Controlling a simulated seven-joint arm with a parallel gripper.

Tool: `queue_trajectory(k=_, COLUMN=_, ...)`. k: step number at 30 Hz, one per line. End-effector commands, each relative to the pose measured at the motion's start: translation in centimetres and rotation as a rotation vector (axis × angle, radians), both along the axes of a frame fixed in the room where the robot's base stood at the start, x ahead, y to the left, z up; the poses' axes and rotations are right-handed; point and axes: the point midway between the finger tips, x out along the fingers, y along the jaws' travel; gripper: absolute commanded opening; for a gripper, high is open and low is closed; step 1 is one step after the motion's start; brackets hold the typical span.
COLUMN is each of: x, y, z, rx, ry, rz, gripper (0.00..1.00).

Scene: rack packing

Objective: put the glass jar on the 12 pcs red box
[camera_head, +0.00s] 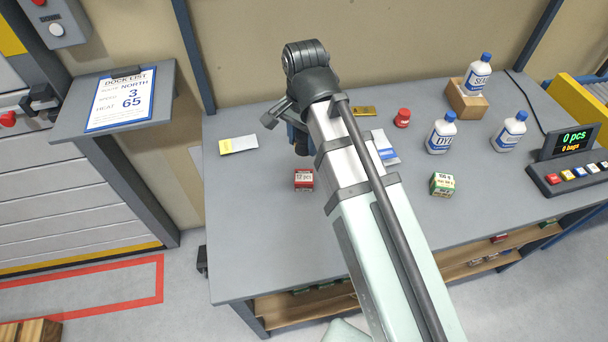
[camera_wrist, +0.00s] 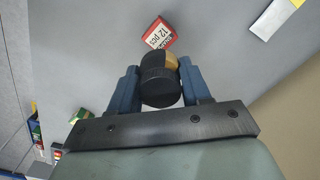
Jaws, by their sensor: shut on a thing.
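The red box (camera_head: 304,180) marked 12 pcs stands on the grey table, just in front of my gripper (camera_head: 300,138) in the head view. My gripper (camera_wrist: 160,78) is shut on the glass jar (camera_wrist: 160,88), which has a black lid and amber contents. The jar sits between the two blue fingers in the wrist view. The red box (camera_wrist: 158,34) shows just beyond the jar there, partly covered by it. The jar is apart from the table; whether it touches the box cannot be told. In the head view my arm mostly hides the jar.
Flat packets lie left (camera_head: 239,145) and behind my arm (camera_head: 385,148). The table's front left is clear.

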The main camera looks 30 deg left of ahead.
Motion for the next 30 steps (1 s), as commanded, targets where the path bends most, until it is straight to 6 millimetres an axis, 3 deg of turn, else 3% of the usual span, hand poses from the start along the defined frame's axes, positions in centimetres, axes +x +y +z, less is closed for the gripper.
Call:
queue_trajectory(k=8, x=0.0, y=0.0, z=-0.4, rx=-0.001, ry=0.001, rz=0.094, gripper=0.14)
queue_trajectory(k=19, x=-0.1, y=-0.1, z=-4.9, rx=-0.002, ry=0.002, rz=0.094, gripper=0.14)
queue_trajectory(k=30, x=0.0, y=-0.1, z=-7.3, rx=-0.001, ry=0.001, rz=0.093, gripper=0.14)
